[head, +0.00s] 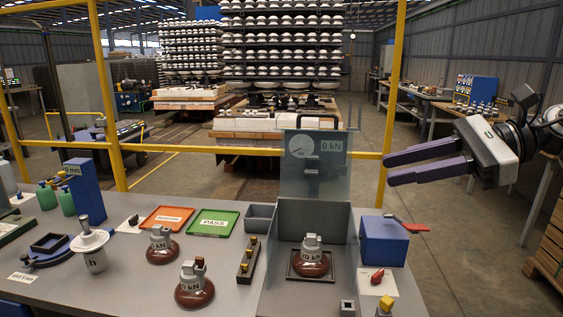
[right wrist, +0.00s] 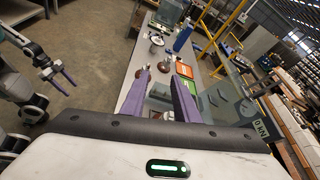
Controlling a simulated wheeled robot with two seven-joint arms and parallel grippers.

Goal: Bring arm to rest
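My right gripper (head: 388,170) is raised at the right of the head view, its two purple fingers pointing left. The fingers are apart with nothing between them. In the right wrist view my right gripper (right wrist: 163,74) also shows spread, empty fingers, with the workbench behind them. My left gripper (right wrist: 64,82) shows small at the left of the right wrist view, over bare floor, with its purple fingers apart and empty. It is outside the head view.
The grey workbench (head: 130,270) carries brown insulators (head: 194,291), an orange tray (head: 167,218), a green PASS tray (head: 213,223) and a blue box (head: 384,240). A brown insulator (head: 311,262) sits in the test stand. A yellow frame (head: 391,100) stands behind my right gripper.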

